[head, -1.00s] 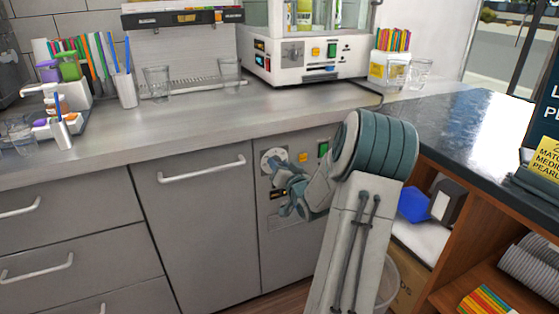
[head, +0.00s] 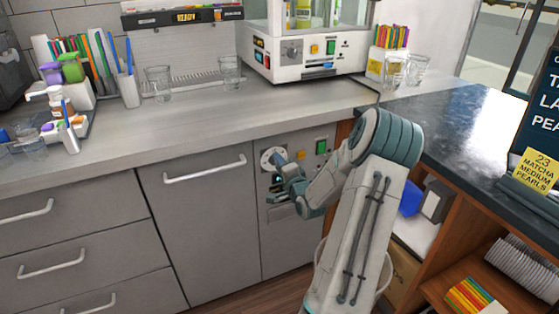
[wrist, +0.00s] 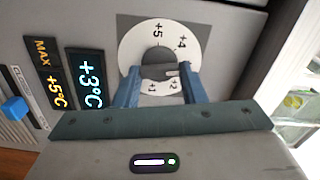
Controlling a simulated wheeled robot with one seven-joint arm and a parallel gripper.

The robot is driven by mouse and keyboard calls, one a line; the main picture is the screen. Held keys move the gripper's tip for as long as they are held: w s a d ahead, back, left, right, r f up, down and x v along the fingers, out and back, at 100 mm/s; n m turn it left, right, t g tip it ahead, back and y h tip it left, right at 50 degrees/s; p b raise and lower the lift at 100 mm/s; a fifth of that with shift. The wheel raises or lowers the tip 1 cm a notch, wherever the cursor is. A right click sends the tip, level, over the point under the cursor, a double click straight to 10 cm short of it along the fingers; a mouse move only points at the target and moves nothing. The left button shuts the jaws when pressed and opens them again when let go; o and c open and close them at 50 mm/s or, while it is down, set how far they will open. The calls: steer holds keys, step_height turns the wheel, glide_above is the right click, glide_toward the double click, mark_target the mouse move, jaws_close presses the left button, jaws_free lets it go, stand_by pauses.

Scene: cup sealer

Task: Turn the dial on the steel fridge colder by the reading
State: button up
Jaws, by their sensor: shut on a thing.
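The dial in the wrist view (wrist: 135,42) is a white disc with a grey knob (wrist: 158,58) and marks including +5, +4, +2 and +1. My gripper (wrist: 161,72) has its two blue fingers on either side of the knob, shut on it. An amber label (wrist: 50,80) reads MAX +5°C. In the head view the dial (head: 267,158) is on the steel fridge front (head: 285,243), partly hidden by my gripper (head: 279,169).
An orange button (head: 301,155) and a green switch (head: 321,147) sit right of the dial. A grey door with a bar handle (head: 204,171) is to the left. The steel counter (head: 210,122) overhangs above. Wooden shelves (head: 440,247) stand close on the right.

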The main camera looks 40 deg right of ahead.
steer(key=shift+m+p, duration=0.5)
steer(key=shift+m, duration=0.6)
steer(key=shift+f, duration=0.1)
steer(key=o, duration=1)
steer(key=shift+s, duration=0.1)
steer(key=v, duration=1.3)
steer(key=shift+s+a, duration=0.15)
steer(key=shift+s, duration=0.2)
steer(key=shift+w, duration=0.1)
